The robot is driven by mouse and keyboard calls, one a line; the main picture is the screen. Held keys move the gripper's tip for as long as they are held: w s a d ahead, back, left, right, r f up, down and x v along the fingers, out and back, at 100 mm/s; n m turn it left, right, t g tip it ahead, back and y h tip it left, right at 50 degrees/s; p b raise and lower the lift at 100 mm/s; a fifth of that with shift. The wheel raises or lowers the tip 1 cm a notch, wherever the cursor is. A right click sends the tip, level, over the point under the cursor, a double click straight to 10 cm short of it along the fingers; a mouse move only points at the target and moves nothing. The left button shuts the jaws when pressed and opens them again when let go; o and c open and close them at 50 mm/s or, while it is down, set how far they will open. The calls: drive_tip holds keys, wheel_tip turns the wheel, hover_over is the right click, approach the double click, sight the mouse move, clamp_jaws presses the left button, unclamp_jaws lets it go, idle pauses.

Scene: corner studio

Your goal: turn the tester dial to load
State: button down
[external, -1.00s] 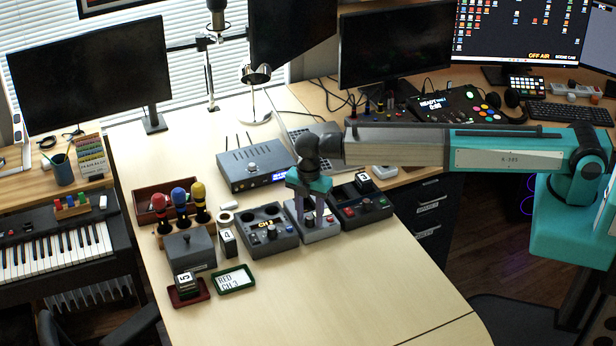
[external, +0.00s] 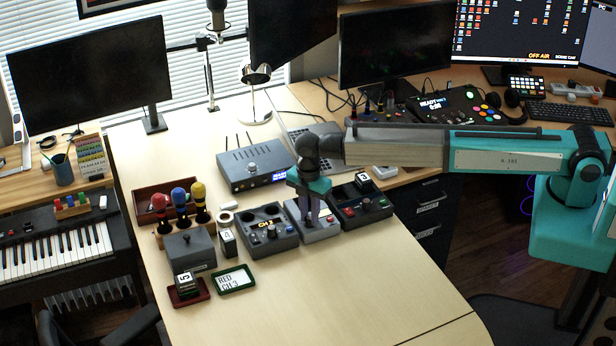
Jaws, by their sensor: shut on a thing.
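The tester (external: 321,234) is a light grey box on the wooden desk, in a row between two dark control boxes. My gripper (external: 314,222) points straight down over it, with its purple fingers at the tester's top face. The fingers are shut on the dial, which they mostly hide. The dial's pointer and its markings are too small and covered to read, so I cannot tell its setting.
A dark box with a lit display (external: 269,232) stands close on the left. Another with red and green knobs (external: 362,205) stands close on the right. A blue-grey router (external: 252,166) is behind. The desk in front (external: 340,285) is clear.

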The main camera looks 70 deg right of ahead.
drive_tip(key=m+b, duration=0.1)
drive_tip(key=m, duration=0.3)
drive_tip(key=m+b, duration=0.2)
drive_tip(key=m, duration=0.7)
drive_tip(key=shift+m+b, duration=0.3)
drive_tip(key=shift+b, duration=0.1)
drive_tip(key=m, duration=0.4)
drive_tip(key=shift+b, duration=0.3)
drive_tip(key=shift+m, duration=0.3)
drive_tip(key=c, duration=1.5)
unclamp_jaws()
drive_tip(key=shift+c, duration=0.2)
drive_tip(key=shift+r, duration=0.15)
